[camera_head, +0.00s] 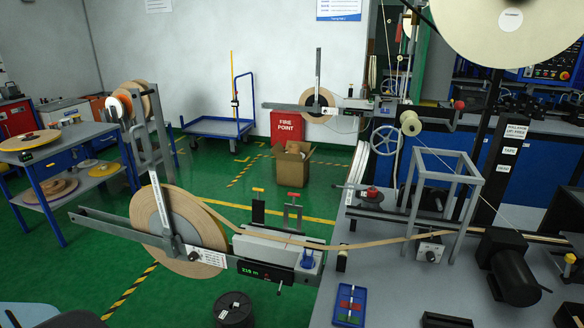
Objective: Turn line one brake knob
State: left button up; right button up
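A large tan tape reel (180,222) stands upright on a grey arm at the left front. Its tape runs right past a grey unit with a green display (254,271). A white plate with a small dark knob (194,256) sits at the reel's lower right. A small grey box with a dark knob (430,249) stands on the bench under a metal frame. A second reel (318,103) is farther back. The labels are too small to read, so I cannot tell which knob is line one's. Neither gripper can be made out.
The grey bench (390,290) fills the lower right, with a black motor (512,265) and a blue tray (349,304) on it. A shelf cart (40,170) with reels is at the left. A cardboard box (291,165) stands on the open green floor behind.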

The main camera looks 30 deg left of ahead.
aim_at(193, 256)
jog(key=u, duration=1.6)
